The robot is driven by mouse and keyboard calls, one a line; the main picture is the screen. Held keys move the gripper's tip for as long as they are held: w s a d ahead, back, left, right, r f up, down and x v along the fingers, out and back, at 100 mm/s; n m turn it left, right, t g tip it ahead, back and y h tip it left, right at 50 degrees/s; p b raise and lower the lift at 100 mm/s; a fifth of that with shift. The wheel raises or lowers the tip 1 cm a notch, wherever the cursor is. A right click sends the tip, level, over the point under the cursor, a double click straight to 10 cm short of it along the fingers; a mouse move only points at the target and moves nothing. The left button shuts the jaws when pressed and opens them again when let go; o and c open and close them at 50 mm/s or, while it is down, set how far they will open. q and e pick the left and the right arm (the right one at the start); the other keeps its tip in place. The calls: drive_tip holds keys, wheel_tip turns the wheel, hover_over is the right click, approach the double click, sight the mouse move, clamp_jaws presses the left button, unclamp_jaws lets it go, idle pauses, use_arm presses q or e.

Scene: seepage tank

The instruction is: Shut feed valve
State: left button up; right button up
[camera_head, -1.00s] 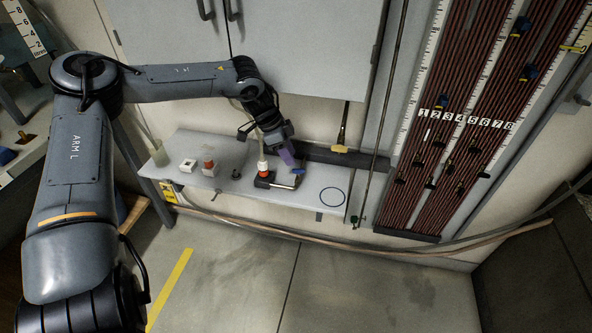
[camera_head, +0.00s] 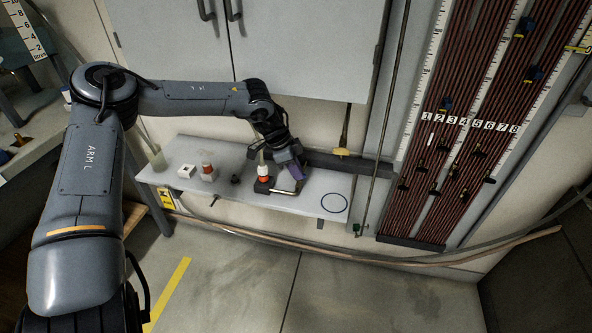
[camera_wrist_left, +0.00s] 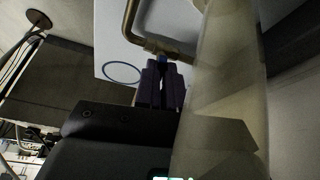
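In the wrist view a brass pipe (camera_wrist_left: 130,22) bends toward a small blue piece (camera_wrist_left: 163,58), which looks like the valve's handle. In the head view this valve stands on the grey bench, and its blue handle is hidden by my left gripper (camera_head: 296,170). In the wrist view the two dark purple fingers of my left gripper (camera_wrist_left: 161,80) are close together, with the blue piece at their tips. Whether they grip it or only stand around it cannot be told. My right gripper is in neither view.
The bench (camera_head: 310,185) also carries a red-topped fitting (camera_head: 207,172), an orange-banded part (camera_head: 263,172) close to my gripper, a white block (camera_head: 186,171) and a blue ring (camera_head: 334,203). A grey cabinet (camera_head: 290,50) hangs above; a tube panel (camera_head: 470,130) stands at right.

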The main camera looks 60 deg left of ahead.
use_arm(q)
clamp_jaws()
drive_tip(key=shift+a+m+p, duration=0.1)
drive_tip(key=shift+m+p, duration=0.4)
drive_tip(key=shift+m, duration=0.2)
drive_tip(key=shift+m+h, duration=0.5)
drive_tip(key=shift+m, duration=0.3)
drive_tip(key=shift+g, duration=0.3)
drive_tip(key=o, duration=0.6)
unclamp_jaws()
